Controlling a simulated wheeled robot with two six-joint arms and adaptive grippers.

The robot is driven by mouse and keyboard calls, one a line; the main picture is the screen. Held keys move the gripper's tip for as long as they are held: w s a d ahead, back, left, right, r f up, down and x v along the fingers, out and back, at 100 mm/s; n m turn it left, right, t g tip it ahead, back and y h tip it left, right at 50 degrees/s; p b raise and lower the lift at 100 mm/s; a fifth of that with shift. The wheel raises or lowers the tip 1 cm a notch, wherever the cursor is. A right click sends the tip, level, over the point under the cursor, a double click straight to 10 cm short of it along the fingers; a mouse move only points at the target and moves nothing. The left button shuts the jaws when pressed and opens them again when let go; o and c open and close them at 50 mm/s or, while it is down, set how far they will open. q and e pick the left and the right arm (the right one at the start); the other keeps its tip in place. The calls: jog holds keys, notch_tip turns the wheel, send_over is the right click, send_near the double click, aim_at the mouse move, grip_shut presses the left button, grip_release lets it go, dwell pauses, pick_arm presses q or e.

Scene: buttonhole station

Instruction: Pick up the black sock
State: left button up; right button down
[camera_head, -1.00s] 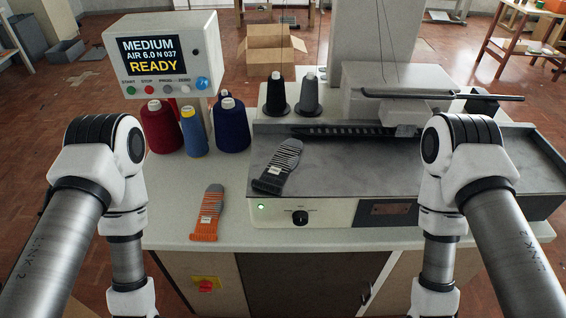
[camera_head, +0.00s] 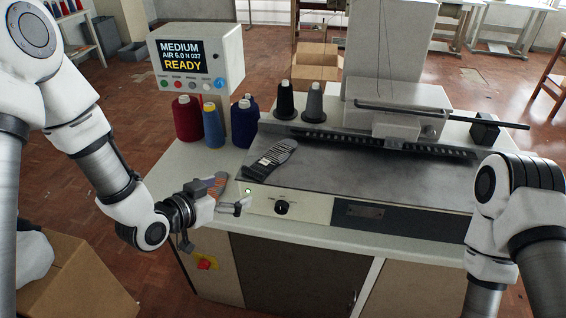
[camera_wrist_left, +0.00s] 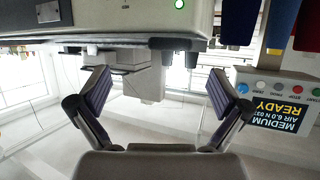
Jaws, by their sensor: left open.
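The black sock (camera_head: 269,160), dark with grey stripes and a pale label, lies flat on the left end of the machine's grey bed in the head view. My right gripper is out of view; only right arm links show.
A grey and orange sock (camera_head: 217,183) lies on the counter, partly hidden behind my left gripper. Thread cones (camera_head: 213,125) and a display panel (camera_head: 190,60) stand at the back left. The machine head (camera_head: 395,125) overhangs the bed's right half; the bed's front is clear.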

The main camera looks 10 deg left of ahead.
aim_at(251, 174)
pick_arm(q)
jog(key=w, duration=0.2)
jog(key=w+d+f+p, duration=0.1)
jog(key=w, duration=0.1)
jog(key=w+d, duration=0.1)
jog(key=w, duration=0.2)
jog(key=shift+w+f+p, duration=0.1)
jog(key=shift+f+p, duration=0.2)
jog(key=shift+p, duration=0.05)
jog(key=shift+w+a+f, duration=0.15)
jog(key=shift+w+f, duration=0.15)
jog(key=shift+w, duration=0.1)
jog(key=shift+s, duration=0.1)
jog(key=c, duration=1)
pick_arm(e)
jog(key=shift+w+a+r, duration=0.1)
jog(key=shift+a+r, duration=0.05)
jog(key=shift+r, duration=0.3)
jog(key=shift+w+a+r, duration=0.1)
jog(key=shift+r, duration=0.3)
